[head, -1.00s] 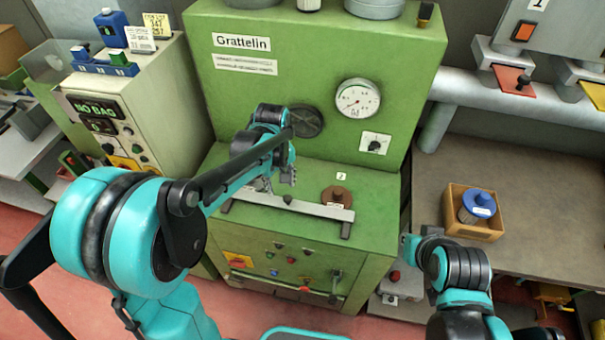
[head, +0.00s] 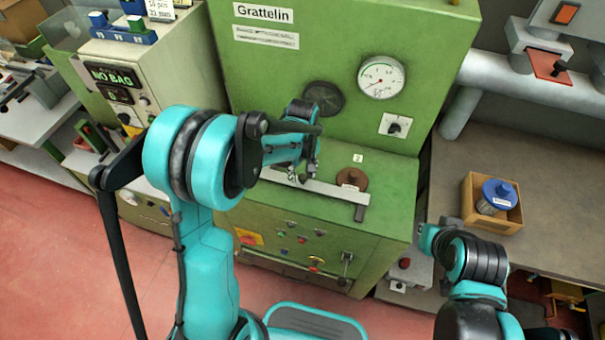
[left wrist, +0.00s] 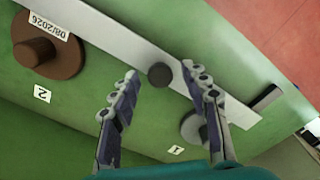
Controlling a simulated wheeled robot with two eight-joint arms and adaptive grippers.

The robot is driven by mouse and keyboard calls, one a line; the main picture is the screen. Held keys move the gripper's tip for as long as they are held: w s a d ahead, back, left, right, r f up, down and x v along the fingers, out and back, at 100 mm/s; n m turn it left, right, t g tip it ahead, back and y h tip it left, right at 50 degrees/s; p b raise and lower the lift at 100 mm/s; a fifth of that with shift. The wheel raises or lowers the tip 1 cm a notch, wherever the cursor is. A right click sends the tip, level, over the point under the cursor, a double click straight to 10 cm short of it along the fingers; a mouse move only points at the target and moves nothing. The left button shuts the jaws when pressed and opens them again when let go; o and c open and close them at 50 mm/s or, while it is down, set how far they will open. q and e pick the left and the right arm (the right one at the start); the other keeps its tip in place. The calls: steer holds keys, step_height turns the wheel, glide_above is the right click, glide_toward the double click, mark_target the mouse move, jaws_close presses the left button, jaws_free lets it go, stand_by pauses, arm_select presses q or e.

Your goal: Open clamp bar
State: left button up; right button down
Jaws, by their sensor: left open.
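The clamp bar is a pale grey flat bar (head: 335,193) across the top of the green machine's ledge. It also runs diagonally across the left wrist view (left wrist: 112,32). A dark round knob (left wrist: 160,75) sits at the bar and shows between my left fingertips. My left gripper (head: 303,178) is over the bar, open, with its fingers pointing down; in the left wrist view its fingers (left wrist: 160,85) stand apart on either side of the knob. I cannot tell whether they touch it. My right arm shows at the lower right, but its gripper does not.
A brown knobbed disc (head: 352,179) lies near label 2, behind the bar. A grey disc (left wrist: 193,127) is near label 1. The machine's upright panel with a gauge (head: 381,77) rises behind.

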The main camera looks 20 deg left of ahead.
arm_select(q)
steer(key=shift+c, duration=0.3)
jaws_close()
steer(key=shift+s, duration=2.5)
steer(key=shift+o, duration=0.3)
jaws_free()
